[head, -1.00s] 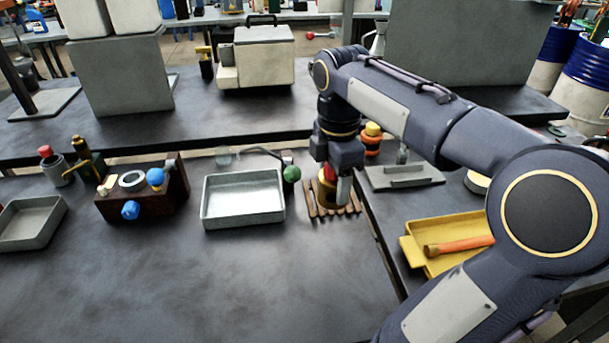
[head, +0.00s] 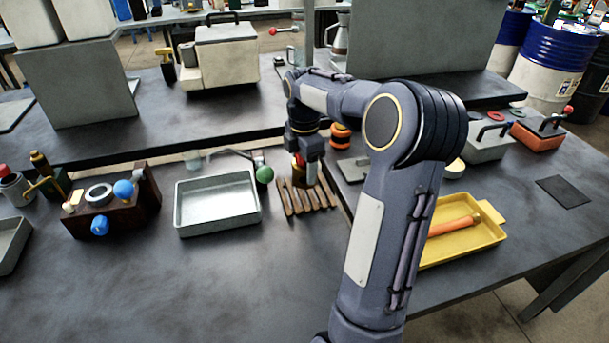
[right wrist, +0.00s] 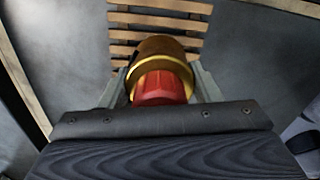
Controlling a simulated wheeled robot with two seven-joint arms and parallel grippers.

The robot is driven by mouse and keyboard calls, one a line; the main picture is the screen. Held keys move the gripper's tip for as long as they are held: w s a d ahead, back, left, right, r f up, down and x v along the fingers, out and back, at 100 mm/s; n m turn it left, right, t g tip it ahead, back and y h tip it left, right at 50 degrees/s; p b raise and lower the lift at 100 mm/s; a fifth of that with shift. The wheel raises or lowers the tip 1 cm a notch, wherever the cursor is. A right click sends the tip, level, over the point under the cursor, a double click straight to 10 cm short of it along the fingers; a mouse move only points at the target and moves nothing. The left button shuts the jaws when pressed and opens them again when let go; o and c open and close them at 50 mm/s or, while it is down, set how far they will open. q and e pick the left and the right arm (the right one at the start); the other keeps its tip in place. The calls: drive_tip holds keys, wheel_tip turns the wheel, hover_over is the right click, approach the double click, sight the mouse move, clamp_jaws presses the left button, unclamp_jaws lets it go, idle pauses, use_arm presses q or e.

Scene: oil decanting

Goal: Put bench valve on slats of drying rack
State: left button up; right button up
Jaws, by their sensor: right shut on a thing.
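The bench valve, a brass-coloured body with a red cap (right wrist: 160,88), is between the fingers of my right gripper (head: 306,170). In the right wrist view the gripper (right wrist: 160,92) is shut on it, with a finger on each side. The wooden drying rack (head: 317,196) lies on the bench, and its slats (right wrist: 160,21) show just beyond the valve in the wrist view. In the head view the valve is at the rack's far end, partly hidden by the gripper. I cannot tell whether it touches the slats. My left gripper is not in view.
A grey metal tray (head: 178,211) stands left of the rack, with a green-knobbed part (head: 264,174) between them. A dark red block with blue knobs (head: 110,213) is farther left. A yellow tray (head: 487,238) is right of my arm.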

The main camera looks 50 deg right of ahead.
sight(305, 176)
drive_tip(key=shift+w+d+f, duration=0.15)
drive_tip(key=shift+d+f, duration=0.05)
drive_tip(key=shift+f, duration=0.15)
drive_tip(key=shift+d+f, duration=0.1)
drive_tip(key=shift+f, duration=1.5)
drive_tip(key=shift+f, duration=0.15)
drive_tip(key=o, duration=1.4)
drive_tip(key=shift+o, duration=0.2)
